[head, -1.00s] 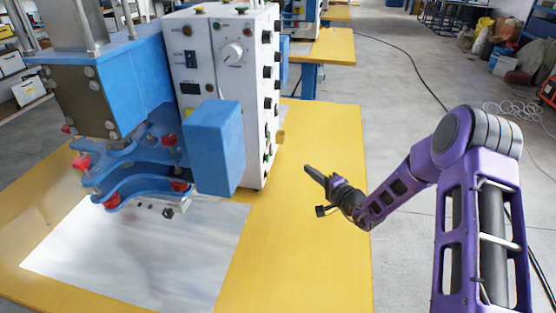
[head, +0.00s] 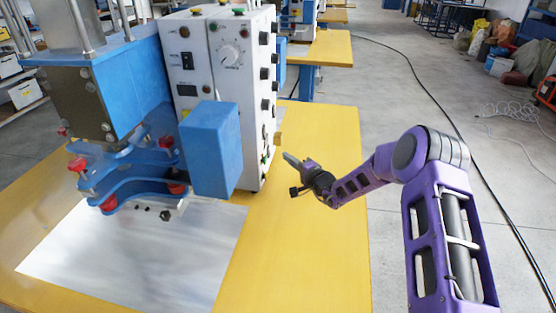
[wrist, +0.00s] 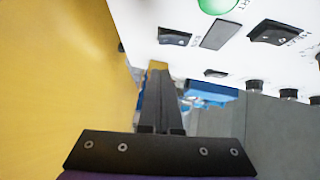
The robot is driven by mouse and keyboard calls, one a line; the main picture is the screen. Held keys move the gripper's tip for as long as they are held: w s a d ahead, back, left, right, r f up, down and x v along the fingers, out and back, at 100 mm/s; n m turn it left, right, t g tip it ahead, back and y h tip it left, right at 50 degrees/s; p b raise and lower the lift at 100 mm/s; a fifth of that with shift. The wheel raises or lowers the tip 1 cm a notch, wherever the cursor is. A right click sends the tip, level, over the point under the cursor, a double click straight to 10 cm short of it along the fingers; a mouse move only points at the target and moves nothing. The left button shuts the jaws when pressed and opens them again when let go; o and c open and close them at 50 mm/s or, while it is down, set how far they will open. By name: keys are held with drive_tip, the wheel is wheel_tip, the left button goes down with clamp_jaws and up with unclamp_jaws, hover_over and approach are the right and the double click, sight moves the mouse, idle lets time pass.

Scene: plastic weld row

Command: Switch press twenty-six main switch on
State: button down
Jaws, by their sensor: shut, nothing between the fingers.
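The white control box of the nearest press (head: 205,75) stands on the yellow table. In the wrist view the shut fingers (wrist: 160,95) point ahead, with a white panel (wrist: 185,15) of the box above and right. That panel carries a green button (wrist: 217,4) and black rocker switches (wrist: 174,36), (wrist: 271,33). I cannot tell which is the main switch, or its position.
A blue block (head: 210,150) juts out in front of the box. A metal sheet (head: 130,260) lies on the yellow table (head: 305,250), whose right part is clear. More presses on tables (head: 325,48) stand behind. A cable crosses the grey floor at right.

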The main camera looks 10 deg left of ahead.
sight(269, 151)
drive_tip(key=shift+s+a+f, duration=0.1)
drive_tip(key=shift+a+f, duration=0.05)
drive_tip(key=shift+a, duration=0.75)
drive_tip(key=shift+s+a+f, duration=0.1)
drive_tip(key=shift+a, duration=0.8)
drive_tip(key=shift+a+f+b, duration=0.2)
drive_tip(key=shift+f+b, duration=0.15)
drive_tip(key=shift+b, duration=0.35)
drive_tip(key=shift+a+r, duration=0.1)
drive_tip(key=shift+r, duration=0.15)
